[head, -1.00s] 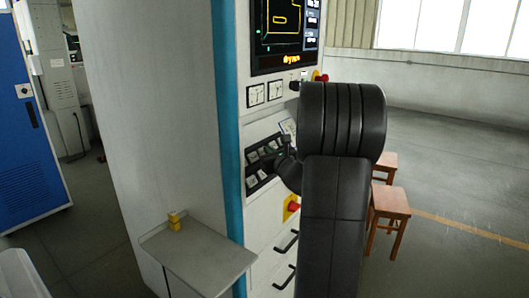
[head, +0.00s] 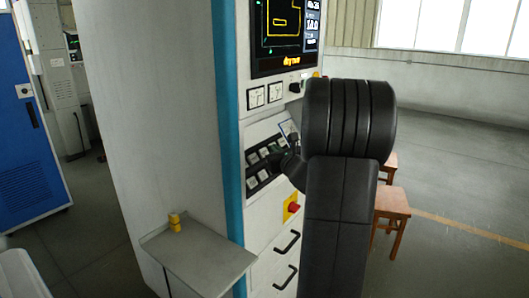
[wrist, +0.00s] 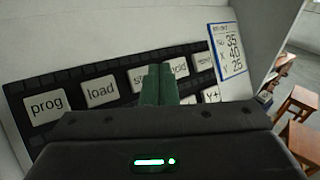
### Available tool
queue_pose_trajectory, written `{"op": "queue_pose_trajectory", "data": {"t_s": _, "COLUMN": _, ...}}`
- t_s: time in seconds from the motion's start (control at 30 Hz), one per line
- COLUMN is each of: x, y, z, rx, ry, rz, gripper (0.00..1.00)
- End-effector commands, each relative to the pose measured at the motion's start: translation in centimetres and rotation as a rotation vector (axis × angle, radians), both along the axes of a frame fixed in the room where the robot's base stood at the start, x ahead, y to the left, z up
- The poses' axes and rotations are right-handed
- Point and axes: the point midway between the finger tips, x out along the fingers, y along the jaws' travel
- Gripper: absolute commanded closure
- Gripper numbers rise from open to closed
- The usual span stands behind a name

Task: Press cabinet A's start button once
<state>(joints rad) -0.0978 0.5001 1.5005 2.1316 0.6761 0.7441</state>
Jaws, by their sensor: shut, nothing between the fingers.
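Cabinet A (head: 165,130), as I take it, is the tall pale machine with a teal edge strip in the head view. Its sloped key panel (head: 252,182) holds rows of pale buttons. In the wrist view, the panel shows a "prog" key (wrist: 46,106), a "load" key (wrist: 100,91) and a key starting with "st" (wrist: 136,78), likely start, partly hidden by my fingers. My gripper (wrist: 159,70) is shut and empty, its green fingertips over the panel between the "st" key and a key ending in "oid" (wrist: 180,67). I cannot tell whether the tips touch anything.
A display (head: 285,35) sits above the panel, and a red emergency knob on a yellow plate (head: 291,207) below it. Wooden stools (head: 392,205) stand right on open floor.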

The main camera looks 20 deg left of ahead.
Motion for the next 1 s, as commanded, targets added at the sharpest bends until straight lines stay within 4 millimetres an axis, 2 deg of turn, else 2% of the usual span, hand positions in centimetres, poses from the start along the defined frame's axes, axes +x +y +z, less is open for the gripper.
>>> {"op": "queue_pose_trajectory", "data": {"t_s": 0.1, "x": -0.3, "y": -1.0, "z": 1.1, "rx": 0.001, "ry": -0.001, "rz": -0.003, "gripper": 1.0}}
{"op": "queue_pose_trajectory", "data": {"t_s": 0.4, "x": -1.1, "y": -2.9, "z": 2.4, "rx": 0.001, "ry": 0.0, "rz": -0.001, "gripper": 1.0}}
{"op": "queue_pose_trajectory", "data": {"t_s": 1.0, "x": -1.0, "y": -2.9, "z": 2.2, "rx": 0.001, "ry": 0.001, "rz": 0.0, "gripper": 1.0}}
